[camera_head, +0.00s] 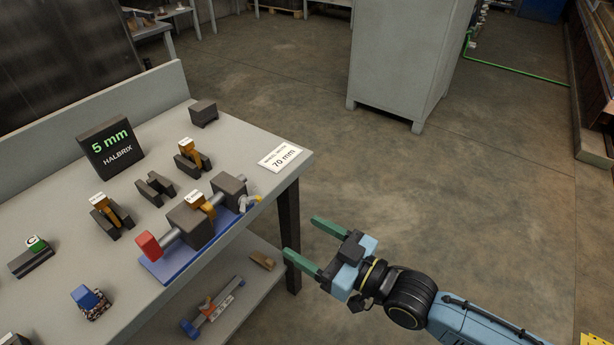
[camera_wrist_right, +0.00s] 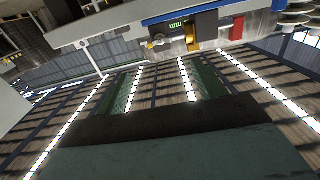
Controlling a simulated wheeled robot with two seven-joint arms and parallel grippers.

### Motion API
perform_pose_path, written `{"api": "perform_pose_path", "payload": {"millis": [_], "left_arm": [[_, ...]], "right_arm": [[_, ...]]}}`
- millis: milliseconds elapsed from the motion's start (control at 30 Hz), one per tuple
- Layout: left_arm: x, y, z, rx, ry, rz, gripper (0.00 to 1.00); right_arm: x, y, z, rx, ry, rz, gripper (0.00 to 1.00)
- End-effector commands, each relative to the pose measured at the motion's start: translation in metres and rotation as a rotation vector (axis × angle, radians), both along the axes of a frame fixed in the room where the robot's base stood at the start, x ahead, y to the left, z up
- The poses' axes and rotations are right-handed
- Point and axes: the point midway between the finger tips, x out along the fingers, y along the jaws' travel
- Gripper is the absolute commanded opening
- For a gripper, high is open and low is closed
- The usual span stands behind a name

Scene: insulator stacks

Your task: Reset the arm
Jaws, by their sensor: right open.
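My right gripper (camera_head: 302,243) reaches in from the lower right of the head view. Its two green fingers are spread apart with nothing between them. It is over the floor, just off the right edge of the grey workbench (camera_head: 237,135), apart from everything on it. In the right wrist view the two fingers (camera_wrist_right: 160,88) stand apart, with the ceiling and its light strips behind them. My left gripper does not show in either view.
The bench holds a blue-based fixture (camera_head: 170,262) with dark blocks and a red end, several small holders, a "5 mm" display (camera_head: 110,148) and a "70 mm" card (camera_head: 284,158). A lower shelf carries a tool (camera_head: 212,308).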

Motion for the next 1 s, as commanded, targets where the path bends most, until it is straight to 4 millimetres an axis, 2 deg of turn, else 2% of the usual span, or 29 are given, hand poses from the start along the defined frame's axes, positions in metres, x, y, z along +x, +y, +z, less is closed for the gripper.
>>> {"api": "perform_pose_path", "payload": {"millis": [167,267,367,433,533,600,667,767,800,867,900,1000], "left_arm": [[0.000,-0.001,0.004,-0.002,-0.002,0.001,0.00],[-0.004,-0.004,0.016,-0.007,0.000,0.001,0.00],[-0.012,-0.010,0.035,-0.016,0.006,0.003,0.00],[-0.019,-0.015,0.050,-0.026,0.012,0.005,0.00],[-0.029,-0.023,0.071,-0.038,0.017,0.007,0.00],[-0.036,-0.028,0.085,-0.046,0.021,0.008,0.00],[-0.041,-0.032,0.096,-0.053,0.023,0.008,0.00],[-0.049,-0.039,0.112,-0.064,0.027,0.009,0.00],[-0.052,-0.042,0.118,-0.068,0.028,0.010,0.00],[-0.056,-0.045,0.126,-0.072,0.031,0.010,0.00],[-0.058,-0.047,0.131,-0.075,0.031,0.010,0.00],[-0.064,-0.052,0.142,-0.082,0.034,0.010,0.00]], "right_arm": [[0.004,-0.003,-0.003,-0.011,0.009,-0.015,0.69],[0.017,-0.016,-0.019,-0.057,0.044,-0.075,0.69],[0.033,-0.044,-0.053,-0.142,0.124,-0.181,0.69],[0.036,-0.072,-0.087,-0.222,0.205,-0.268,0.69],[0.019,-0.115,-0.141,-0.337,0.349,-0.381,0.69],[-0.009,-0.143,-0.179,-0.418,0.462,-0.446,0.69],[-0.039,-0.165,-0.207,-0.481,0.561,-0.489,0.69],[-0.101,-0.192,-0.246,-0.575,0.723,-0.538,0.69],[-0.128,-0.200,-0.258,-0.610,0.785,-0.552,0.69],[-0.171,-0.210,-0.272,-0.657,0.879,-0.565,0.69],[-0.200,-0.215,-0.280,-0.686,0.940,-0.571,0.69],[-0.265,-0.222,-0.291,-0.745,1.071,-0.575,0.69]]}}
